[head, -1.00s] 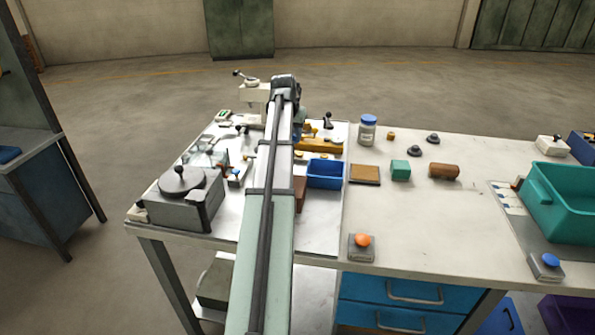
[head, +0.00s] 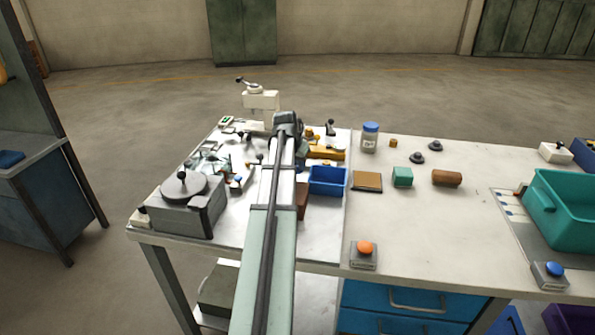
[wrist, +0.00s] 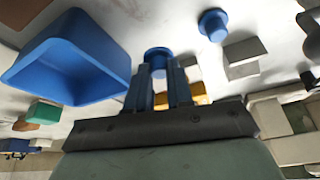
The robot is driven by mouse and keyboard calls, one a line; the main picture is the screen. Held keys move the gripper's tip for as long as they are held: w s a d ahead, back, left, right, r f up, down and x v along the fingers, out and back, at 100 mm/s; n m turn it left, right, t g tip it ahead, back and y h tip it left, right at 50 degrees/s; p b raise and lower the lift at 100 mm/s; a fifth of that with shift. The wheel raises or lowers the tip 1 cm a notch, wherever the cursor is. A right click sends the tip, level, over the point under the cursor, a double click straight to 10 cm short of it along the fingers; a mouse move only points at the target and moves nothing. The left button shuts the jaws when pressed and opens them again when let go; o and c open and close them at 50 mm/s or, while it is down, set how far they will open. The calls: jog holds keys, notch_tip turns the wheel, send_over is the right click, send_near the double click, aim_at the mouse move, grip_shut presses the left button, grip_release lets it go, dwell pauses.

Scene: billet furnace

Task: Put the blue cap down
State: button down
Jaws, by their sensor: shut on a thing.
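The blue cap (wrist: 157,54) shows between the fingertips of my gripper (wrist: 159,72) in the wrist view. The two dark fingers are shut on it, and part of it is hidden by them. A second blue cap-like piece (wrist: 212,24) stands apart on the light surface, to the right in that view. In the head view my arm hides the fingers and the held cap.
A blue bin (head: 327,187) sits right of my arm; its wall is close to my fingers in the wrist view (wrist: 72,82). A yellow piece (head: 325,153) lies behind it. A blue-lidded jar (head: 369,142) stands farther right.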

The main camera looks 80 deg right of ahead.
aim_at(297, 168)
jog(key=shift+f, duration=1.5)
jog(key=shift+f, duration=0.15)
jog(key=c, duration=1)
grip_release()
jog(key=v, duration=1.2)
